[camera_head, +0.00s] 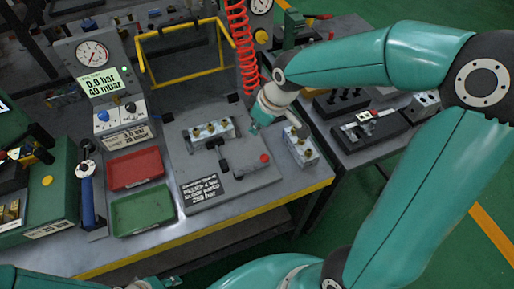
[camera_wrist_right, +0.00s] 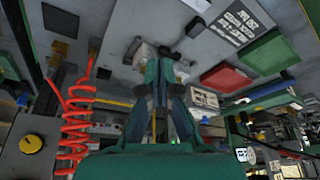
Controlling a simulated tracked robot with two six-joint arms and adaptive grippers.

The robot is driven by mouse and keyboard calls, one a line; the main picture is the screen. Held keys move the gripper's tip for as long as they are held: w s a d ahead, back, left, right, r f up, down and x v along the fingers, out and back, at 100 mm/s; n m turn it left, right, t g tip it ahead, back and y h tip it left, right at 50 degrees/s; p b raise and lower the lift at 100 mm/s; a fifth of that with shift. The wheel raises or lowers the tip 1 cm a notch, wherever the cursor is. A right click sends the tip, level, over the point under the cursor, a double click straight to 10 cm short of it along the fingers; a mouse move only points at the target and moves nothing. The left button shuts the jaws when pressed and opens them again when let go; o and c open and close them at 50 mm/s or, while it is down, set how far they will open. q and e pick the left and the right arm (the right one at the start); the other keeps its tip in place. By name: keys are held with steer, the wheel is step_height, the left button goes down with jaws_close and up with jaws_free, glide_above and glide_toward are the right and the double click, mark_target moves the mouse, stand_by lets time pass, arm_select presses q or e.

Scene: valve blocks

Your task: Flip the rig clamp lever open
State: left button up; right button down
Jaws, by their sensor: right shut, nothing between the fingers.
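The test rig plate (camera_head: 240,187) lies on the bench in the head view, with a pale valve block (camera_head: 212,133) with brass fittings on it. In front of the block is a dark clamp part (camera_head: 223,165), and a red knob (camera_head: 264,158) sits to its right; I cannot clearly make out the lever's shape. My right gripper (camera_head: 254,126) is shut and empty, just right of the block. In the right wrist view the gripper (camera_wrist_right: 160,68) points toward the block and partly hides it. At the bottom edge, part of my left gripper (camera_head: 160,284) shows; its fingers are unclear.
A red tray (camera_head: 135,168) and a green tray (camera_head: 143,209) are left of the plate. A second valve block (camera_head: 300,146) stands to its right. A red coiled hose (camera_head: 241,45) hangs behind, near a yellow frame (camera_head: 184,78). A gauge panel (camera_head: 95,65) stands at back left.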

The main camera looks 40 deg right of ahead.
steer(key=x, duration=1)
steer(key=shift+s+f, duration=0.1)
steer(key=s, duration=0.1)
steer(key=s+d+p, duration=0.1)
steer(key=s, duration=0.1)
steer(key=shift+s+d, duration=0.15)
steer(key=shift+s+f, duration=0.1)
steer(key=shift+s, duration=0.05)
